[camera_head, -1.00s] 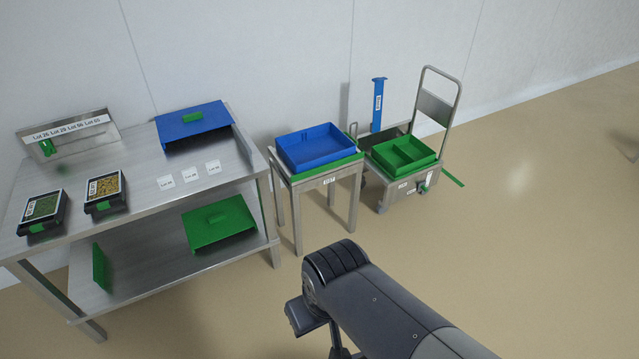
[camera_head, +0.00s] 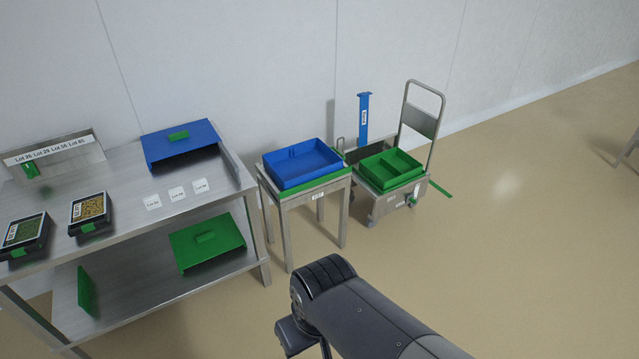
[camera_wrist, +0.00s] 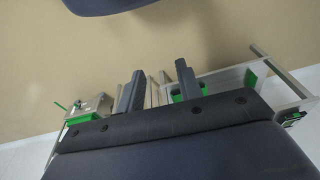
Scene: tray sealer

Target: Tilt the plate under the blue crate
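The blue crate (camera_head: 303,168) is an open, empty box on a small metal stand (camera_head: 287,231) in the middle of the head view. The green plate (camera_head: 335,180) under it shows as a rim along the crate's front and right sides. It looks flat on the stand; most of it is hidden by the crate. In the wrist view my gripper (camera_wrist: 159,68) has its two dark fingers apart with nothing between them. It is well away from the crate and plate. In the head view my arm is at the bottom centre, and the fingers cannot be made out.
A steel table (camera_head: 130,222) with a blue cover (camera_head: 180,146), labels and two black trays stands at left. A trolley (camera_head: 386,201) carrying a green divided crate (camera_head: 391,168) stands close to the stand's right.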

